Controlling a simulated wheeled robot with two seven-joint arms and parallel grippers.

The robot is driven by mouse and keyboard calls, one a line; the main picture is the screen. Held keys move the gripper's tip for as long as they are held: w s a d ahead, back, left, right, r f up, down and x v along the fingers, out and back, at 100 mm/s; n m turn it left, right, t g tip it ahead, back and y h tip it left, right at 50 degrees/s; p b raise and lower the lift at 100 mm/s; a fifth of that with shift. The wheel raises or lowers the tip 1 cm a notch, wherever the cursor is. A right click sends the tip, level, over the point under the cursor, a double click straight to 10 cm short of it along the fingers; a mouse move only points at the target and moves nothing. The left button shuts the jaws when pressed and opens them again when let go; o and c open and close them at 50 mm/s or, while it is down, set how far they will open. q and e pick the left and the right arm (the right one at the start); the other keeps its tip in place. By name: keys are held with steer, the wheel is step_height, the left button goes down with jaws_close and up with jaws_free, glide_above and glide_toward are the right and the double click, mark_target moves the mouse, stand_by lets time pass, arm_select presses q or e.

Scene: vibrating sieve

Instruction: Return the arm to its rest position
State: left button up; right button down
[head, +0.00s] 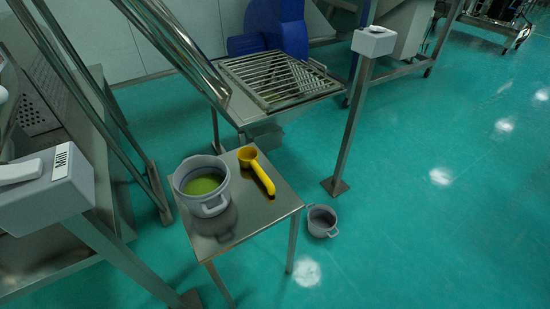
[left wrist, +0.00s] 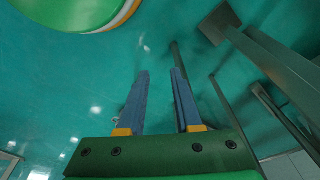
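My left gripper (left wrist: 160,73) shows in the left wrist view. Its two blue fingers stand apart with nothing between them, and green floor lies beyond. Neither gripper shows in the head view, and my right gripper is in no view. In the head view a grey pot (head: 207,203) with yellow-green contents stands on a small metal table (head: 262,217). A yellow scoop (head: 256,169) lies on the table to the right of the pot.
A second grey pot (head: 321,220) stands on the floor right of the table. A slatted metal grate (head: 279,78) is behind it. A post with a grey box (head: 374,41) stands at the back, another box (head: 48,187) at left. Floor at right is clear.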

arm_select(q)
steer(key=s+a+f+g, duration=0.1)
steer(key=s+a+f, duration=0.1)
steer(key=s+f, duration=0.8)
step_height(320, 180, up, 15)
steer(key=s+p, duration=0.1)
steer(key=p, duration=1.3)
steer(key=shift+s, duration=0.25)
steer(key=shift+f, duration=0.1)
